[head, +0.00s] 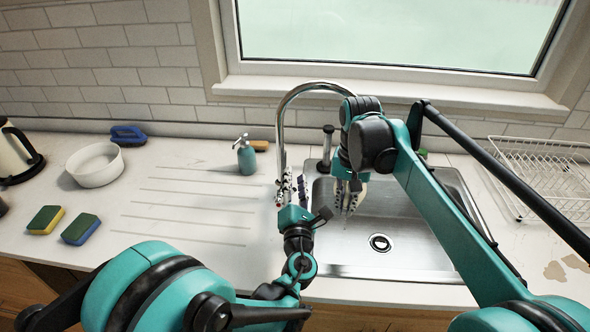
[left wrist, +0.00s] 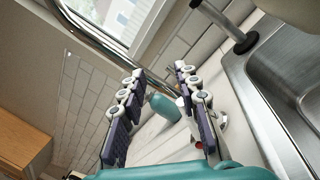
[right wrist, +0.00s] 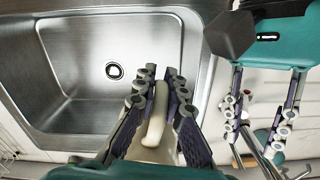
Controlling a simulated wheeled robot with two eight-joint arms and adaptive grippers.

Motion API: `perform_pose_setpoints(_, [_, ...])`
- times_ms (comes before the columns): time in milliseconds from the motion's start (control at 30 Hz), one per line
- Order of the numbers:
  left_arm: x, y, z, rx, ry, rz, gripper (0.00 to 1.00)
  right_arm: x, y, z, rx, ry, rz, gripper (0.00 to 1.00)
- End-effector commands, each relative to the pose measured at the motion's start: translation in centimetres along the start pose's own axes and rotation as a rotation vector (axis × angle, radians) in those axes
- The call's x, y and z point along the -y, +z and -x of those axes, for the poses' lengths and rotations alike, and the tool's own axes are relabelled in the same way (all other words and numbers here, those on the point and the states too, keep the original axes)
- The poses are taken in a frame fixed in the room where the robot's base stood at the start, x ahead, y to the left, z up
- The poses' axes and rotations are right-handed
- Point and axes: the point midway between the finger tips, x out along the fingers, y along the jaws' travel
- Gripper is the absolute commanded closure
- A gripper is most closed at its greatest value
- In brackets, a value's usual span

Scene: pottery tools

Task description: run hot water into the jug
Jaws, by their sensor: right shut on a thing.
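The cream jug (head: 363,188) is mostly hidden behind my right gripper (head: 347,208), over the left part of the sink (head: 410,220). In the right wrist view, my right gripper is shut on a cream part of the jug (right wrist: 155,118), which looks like its handle. The chrome tap (head: 281,130) arches up at the sink's left edge. My left gripper (head: 289,187) is open beside the tap's lower part. In the left wrist view its fingers stand apart, with a small red mark (left wrist: 199,144) near the right finger. The tap's lever is hard to make out.
A teal soap bottle (head: 246,155) stands left of the tap. A dark-topped post (head: 327,145) stands behind the sink's left end. A white bowl (head: 95,165), sponges (head: 80,229) and a kettle (head: 15,155) are at left. A wire dish rack (head: 540,170) is at right.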

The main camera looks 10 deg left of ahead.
Motion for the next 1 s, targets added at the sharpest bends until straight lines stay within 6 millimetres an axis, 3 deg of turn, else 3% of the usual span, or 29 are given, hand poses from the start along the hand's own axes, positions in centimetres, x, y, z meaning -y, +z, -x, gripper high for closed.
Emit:
perform_pose_setpoints(300, [-2.8,2.9,-0.6,0.0,0.0,0.0,0.68,0.0,0.0,0.0,0.0,0.0,0.0,1.0])
perform_pose_setpoints(667, [-3.1,3.3,-0.7,0.0,0.0,0.0,0.68,0.0,0.0,0.0,0.0,0.0,0.0,1.0])
perform_pose_setpoints(733, [-3.1,3.2,-0.7,-0.002,0.0,0.003,0.84,0.0,0.0,0.0,0.0,0.0,0.0,1.0])
perform_pose_setpoints(800, [-3.4,2.8,-0.8,-0.016,0.003,0.026,1.0,0.0,0.0,0.0,0.0,0.0,0.0,1.0])
perform_pose_setpoints(867, [-4.0,1.7,-0.9,-0.046,0.008,0.077,1.0,0.0,0.0,0.0,0.0,0.0,0.0,1.0])
perform_pose_setpoints(1000, [-6.2,-3.0,-1.4,-0.186,0.039,0.329,1.0,0.0,0.0,0.0,0.0,0.0,0.0,1.0])
